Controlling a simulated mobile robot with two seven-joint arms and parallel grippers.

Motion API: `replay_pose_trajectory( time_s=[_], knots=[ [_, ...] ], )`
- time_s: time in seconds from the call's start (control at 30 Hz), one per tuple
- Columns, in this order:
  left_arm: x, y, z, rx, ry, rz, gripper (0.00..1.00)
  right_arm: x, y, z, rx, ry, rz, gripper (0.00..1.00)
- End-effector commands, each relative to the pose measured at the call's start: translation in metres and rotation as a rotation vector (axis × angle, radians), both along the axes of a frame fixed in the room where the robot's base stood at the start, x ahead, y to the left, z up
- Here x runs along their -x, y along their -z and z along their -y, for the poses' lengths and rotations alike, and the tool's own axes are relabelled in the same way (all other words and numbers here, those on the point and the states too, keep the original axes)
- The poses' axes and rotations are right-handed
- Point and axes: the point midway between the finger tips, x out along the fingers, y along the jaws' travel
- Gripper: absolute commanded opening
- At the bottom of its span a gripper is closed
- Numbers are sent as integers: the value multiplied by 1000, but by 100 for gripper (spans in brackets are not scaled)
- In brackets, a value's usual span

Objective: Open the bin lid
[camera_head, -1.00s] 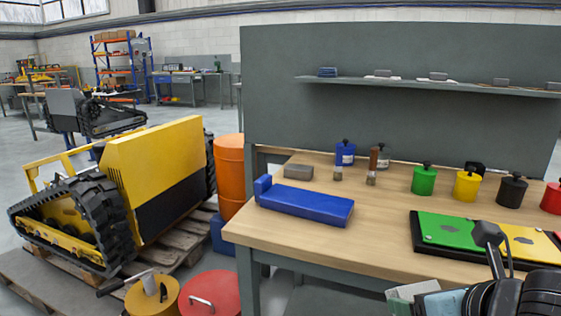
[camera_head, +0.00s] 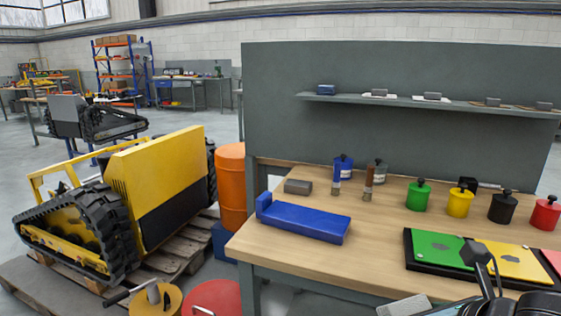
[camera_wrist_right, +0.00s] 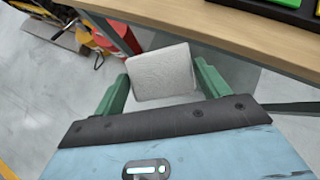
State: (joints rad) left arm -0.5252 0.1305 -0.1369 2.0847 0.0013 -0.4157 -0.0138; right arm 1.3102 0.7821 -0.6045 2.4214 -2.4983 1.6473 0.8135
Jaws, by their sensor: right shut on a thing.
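A round red lid (camera_head: 213,298) with a pale bar handle sits low at the bottom edge of the head view, on the floor left of the bench. Its lower part is cut off. A red round thing also shows at the upper left of the right wrist view (camera_wrist_right: 112,40). My right gripper (camera_wrist_right: 160,74) is shut on a pale grey block (camera_wrist_right: 160,70), held between its green fingers. The block also shows at the bottom of the head view (camera_head: 404,306), beyond the bench's front edge and apart from the lid. My left gripper is not in view.
A yellow drum (camera_head: 160,301) with a grey cylinder and dark handle on top stands beside the red lid. The wooden bench (camera_head: 300,255) carries a blue tray (camera_head: 305,220), coloured canisters and panels. A yellow tracked carrier (camera_head: 155,180) rests on pallets at left.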

Motion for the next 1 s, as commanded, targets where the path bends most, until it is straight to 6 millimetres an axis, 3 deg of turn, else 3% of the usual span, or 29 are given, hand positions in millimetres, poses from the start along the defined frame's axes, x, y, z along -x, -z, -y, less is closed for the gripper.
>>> replay_pose_trajectory(
  time_s=[0.03, 0.37, 0.57, 0.77, 1.0],
  knots=[
    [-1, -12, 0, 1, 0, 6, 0, 4, -6, -1, -2, -28, -1, 49],
    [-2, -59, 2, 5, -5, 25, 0, 25, -18, -7, -5, -259, 2, 49],
    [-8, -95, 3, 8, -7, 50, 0, 40, -34, -7, -5, -404, 5, 49],
    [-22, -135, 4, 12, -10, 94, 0, 55, -63, -5, -4, -537, 13, 49],
    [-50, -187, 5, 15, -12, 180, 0, 71, -112, 2, 2, -661, 20, 49]
  ],
)
